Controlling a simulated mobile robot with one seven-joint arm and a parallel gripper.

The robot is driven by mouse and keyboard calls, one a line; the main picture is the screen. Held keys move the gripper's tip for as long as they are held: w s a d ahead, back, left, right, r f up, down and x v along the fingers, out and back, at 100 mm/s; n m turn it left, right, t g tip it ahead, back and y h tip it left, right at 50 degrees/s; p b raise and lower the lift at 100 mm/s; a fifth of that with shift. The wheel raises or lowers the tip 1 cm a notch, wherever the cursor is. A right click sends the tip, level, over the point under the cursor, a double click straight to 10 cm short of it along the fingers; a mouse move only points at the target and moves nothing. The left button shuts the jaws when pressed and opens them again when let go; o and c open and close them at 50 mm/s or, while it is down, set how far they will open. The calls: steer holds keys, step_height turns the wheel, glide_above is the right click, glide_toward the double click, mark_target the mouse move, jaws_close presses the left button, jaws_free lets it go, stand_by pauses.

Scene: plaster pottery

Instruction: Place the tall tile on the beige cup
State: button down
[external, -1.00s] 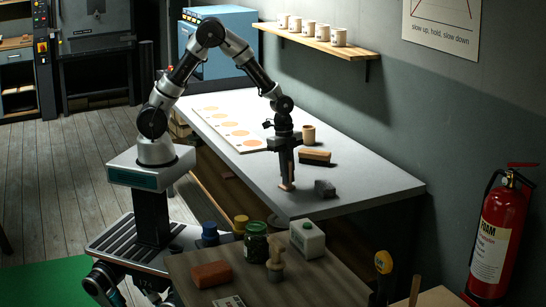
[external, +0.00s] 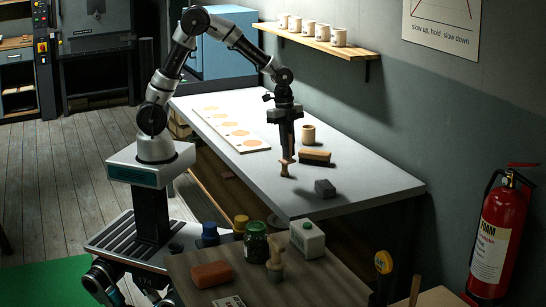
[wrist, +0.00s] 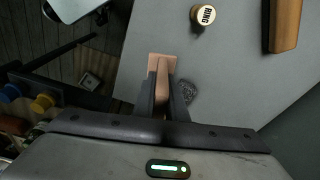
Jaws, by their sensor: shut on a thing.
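The tall tile (wrist: 161,62) is pinkish tan and narrow, with a wider flat end. My gripper (wrist: 161,93) is shut on it, with one dark finger on each side. In the external view the tile (external: 286,168) hangs below my gripper (external: 288,157), above the grey table. The fingers hide part of it. The beige cup (external: 308,134) stands upright on the table, behind and to the right of my gripper.
A wooden block with a dark underside (external: 315,157) lies in front of the cup. A dark grey block (external: 325,188) sits nearer the table's front. A white board with orange discs (external: 229,128) lies to the left. The table's far right is clear.

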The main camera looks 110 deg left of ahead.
steer(key=w+a+r+n+p, duration=0.2)
steer(key=a, duration=0.5)
steer(key=w+a+r+n+p, duration=0.1)
steer(key=w+a+r+n, duration=0.1)
steer(key=a, duration=0.5)
steer(key=a+r+n+y+p, duration=0.1)
steer(key=a+r+n+p, duration=0.2)
steer(key=a, duration=1)
steer(key=n+y+p, duration=0.1)
steer(key=n+p, duration=0.3)
steer(key=n, duration=0.4)
glide_above(310, 127)
step_height(310, 127, down, 3)
steer(key=shift+a+f+p, duration=0.15)
steer(key=shift+f+p, duration=0.2)
steer(key=shift+f, duration=2.6)
